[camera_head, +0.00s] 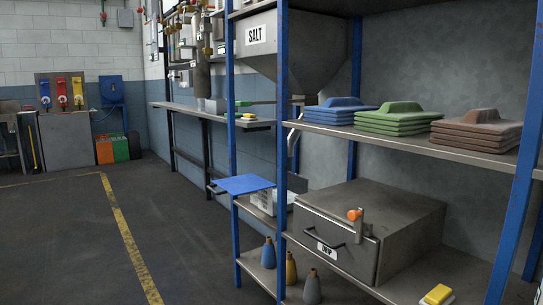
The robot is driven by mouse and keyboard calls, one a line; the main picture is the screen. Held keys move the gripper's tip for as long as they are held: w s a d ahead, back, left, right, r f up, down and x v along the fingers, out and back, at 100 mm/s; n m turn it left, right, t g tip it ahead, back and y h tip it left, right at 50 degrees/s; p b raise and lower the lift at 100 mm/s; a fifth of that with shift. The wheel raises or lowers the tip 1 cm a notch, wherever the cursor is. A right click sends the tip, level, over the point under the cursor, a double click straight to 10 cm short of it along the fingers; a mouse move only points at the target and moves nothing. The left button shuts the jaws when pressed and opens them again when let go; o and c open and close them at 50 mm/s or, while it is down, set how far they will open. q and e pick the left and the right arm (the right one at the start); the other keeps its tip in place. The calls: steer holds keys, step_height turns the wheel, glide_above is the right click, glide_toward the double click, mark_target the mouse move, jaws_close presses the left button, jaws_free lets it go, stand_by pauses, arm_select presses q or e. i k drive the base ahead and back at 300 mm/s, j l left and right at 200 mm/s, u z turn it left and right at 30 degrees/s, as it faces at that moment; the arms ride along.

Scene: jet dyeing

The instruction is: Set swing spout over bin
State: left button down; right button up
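A grey hopper labelled SALT (309,50) hangs in the blue-framed rack. Below its outlet, a bent grey pipe that looks like the swing spout (294,137) points down beside a blue post, which partly hides it. A pale, partly hidden container (263,201) stands on the shelf below, behind a blue panel; I cannot tell whether it is the bin. Neither of my grippers is in view.
Blue, green (394,119) and brown stacks sit on the upper shelf. A metal box with a drawer handle and orange knob (393,218) fills the lower shelf. Several bottles (290,268) stand below. A blue panel (242,184) juts out left. The floor (60,240) at left is clear.

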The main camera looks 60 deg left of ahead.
mark_target(294, 135)
steer(key=k+j, duration=0.1)
steer(key=j, duration=1.45)
steer(key=k+j+u, duration=0.1)
steer(key=j, duration=1.45)
